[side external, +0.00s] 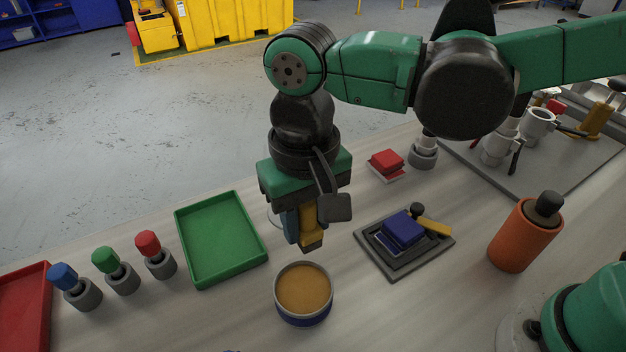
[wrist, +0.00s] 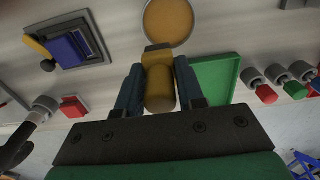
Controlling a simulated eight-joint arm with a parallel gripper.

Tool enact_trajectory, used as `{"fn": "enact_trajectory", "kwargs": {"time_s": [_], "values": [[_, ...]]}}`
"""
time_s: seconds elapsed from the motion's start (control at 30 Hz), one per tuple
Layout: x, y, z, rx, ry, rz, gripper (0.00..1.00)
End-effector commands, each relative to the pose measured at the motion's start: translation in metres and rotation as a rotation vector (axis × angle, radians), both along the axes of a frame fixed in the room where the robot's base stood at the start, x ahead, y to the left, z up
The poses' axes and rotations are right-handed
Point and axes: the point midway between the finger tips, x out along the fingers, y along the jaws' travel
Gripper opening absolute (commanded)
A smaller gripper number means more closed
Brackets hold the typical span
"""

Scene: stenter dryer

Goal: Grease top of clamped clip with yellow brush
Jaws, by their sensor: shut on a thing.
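My gripper (side external: 300,226) is shut on the yellow brush (side external: 311,232), which points downward; the gripper (wrist: 158,86) and the brush (wrist: 159,88) also show in the wrist view. The brush tip hangs just above and behind the round tin of amber grease (side external: 303,288), seemingly apart from it. The tin (wrist: 168,22) shows ahead of the brush in the wrist view. The clamped clip, a blue block (side external: 402,229), sits on a dark plate (side external: 371,247) right of the tin, with a yellow-handled clamp (side external: 433,226) beside it. It also shows in the wrist view (wrist: 70,46).
A green tray (side external: 222,240) lies left of the gripper. Red-, green- and blue-topped pieces (side external: 148,243) stand in grey holders further left, near a red tray (side external: 25,315). A red block (side external: 386,162) and an orange bottle (side external: 525,235) stand to the right.

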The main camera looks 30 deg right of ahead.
Motion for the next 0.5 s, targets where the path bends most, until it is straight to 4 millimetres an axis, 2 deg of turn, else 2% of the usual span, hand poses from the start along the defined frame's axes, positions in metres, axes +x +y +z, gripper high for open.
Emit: {"fn": "enact_trajectory", "kwargs": {"time_s": [0.13, 0.27, 0.5], "values": [[-0.014, 0.014, -0.006, 0.0, 0.0, 0.001, 0.0], [-0.016, 0.016, -0.014, 0.0, 0.0, -0.002, 0.0], [-0.016, 0.015, -0.04, 0.0, 0.0, -0.002, 0.0]]}}
